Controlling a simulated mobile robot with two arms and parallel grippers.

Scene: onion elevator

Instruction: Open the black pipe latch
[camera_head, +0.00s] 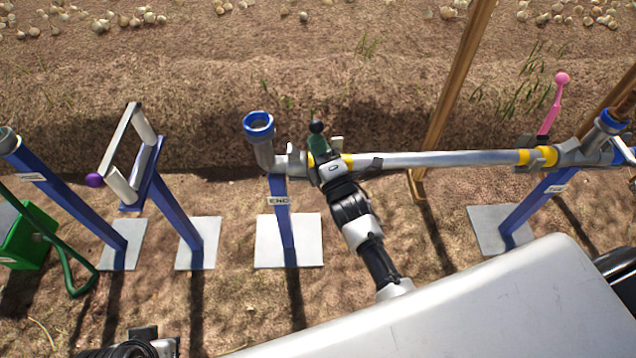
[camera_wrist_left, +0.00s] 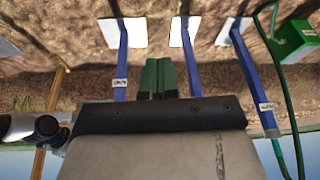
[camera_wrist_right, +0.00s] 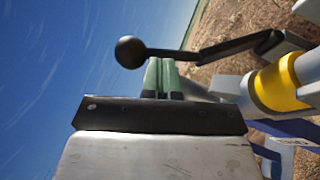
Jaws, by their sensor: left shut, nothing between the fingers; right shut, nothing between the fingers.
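The black pipe latch (camera_wrist_right: 215,52) is a jointed lever with a round black knob, seen in the right wrist view beside a yellow-banded grey pipe. Its knob also shows in the head view (camera_head: 317,127), at the left end of the pipe (camera_head: 450,158). My right gripper (camera_head: 318,145) is shut and empty. In the right wrist view its green fingertips (camera_wrist_right: 162,66) are just below the lever near the knob; I cannot tell whether they touch. It hides part of the latch in the head view. My left gripper (camera_wrist_left: 158,72) is shut and empty, away from the pipe.
A blue END post (camera_head: 283,225) stands under an upturned pipe elbow with a blue rim (camera_head: 259,126). More blue posts stand left, with a green box (camera_head: 28,236). A pink handle (camera_head: 557,100) and wooden poles (camera_head: 462,75) are right. Onions lie beyond.

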